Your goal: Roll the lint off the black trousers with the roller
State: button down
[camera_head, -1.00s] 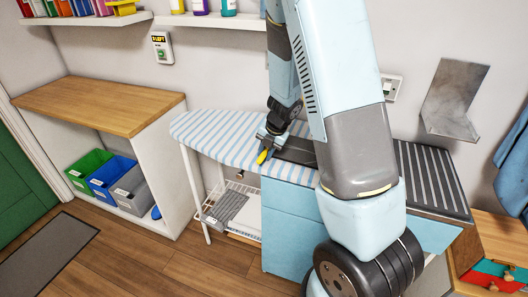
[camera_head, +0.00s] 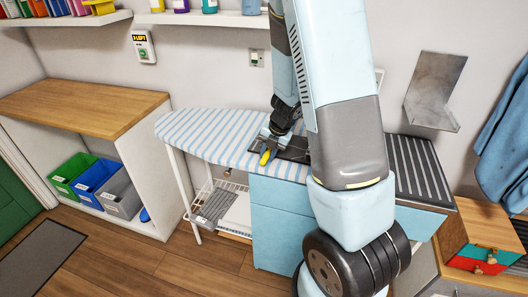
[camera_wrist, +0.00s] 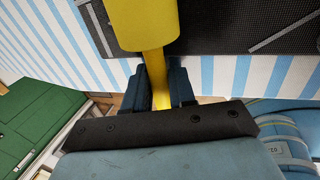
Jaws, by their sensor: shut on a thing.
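The black trousers (camera_head: 295,146) lie flat on the blue-and-white striped ironing board (camera_head: 205,135), partly hidden behind my arm. In the wrist view, dark cloth (camera_wrist: 220,22) with pale lines fills the upper part. My gripper (camera_head: 270,143) is shut on the yellow handle of the roller (camera_head: 265,158), at the trousers' left end. The roller's thick yellow part (camera_wrist: 147,22) reaches up from the fingers (camera_wrist: 160,88) in the wrist view, over the board and the cloth's edge. I cannot tell whether the roller touches the cloth.
A black ridged surface (camera_head: 422,168) is right of my arm. A metal bracket (camera_head: 432,95) juts from the wall. A wooden-topped unit (camera_head: 85,97) with green, blue and grey bins stands left. A wire rack (camera_head: 218,205) sits under the board.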

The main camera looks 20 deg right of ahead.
aim_at(247, 155)
jog(key=shift+w+a, duration=1.05)
jog(key=shift+a, duration=0.3)
jog(key=shift+w+a, duration=1.05)
jog(key=shift+a, duration=0.3)
notch_tip(247, 155, up, 7)
jog(key=shift+d, duration=0.1)
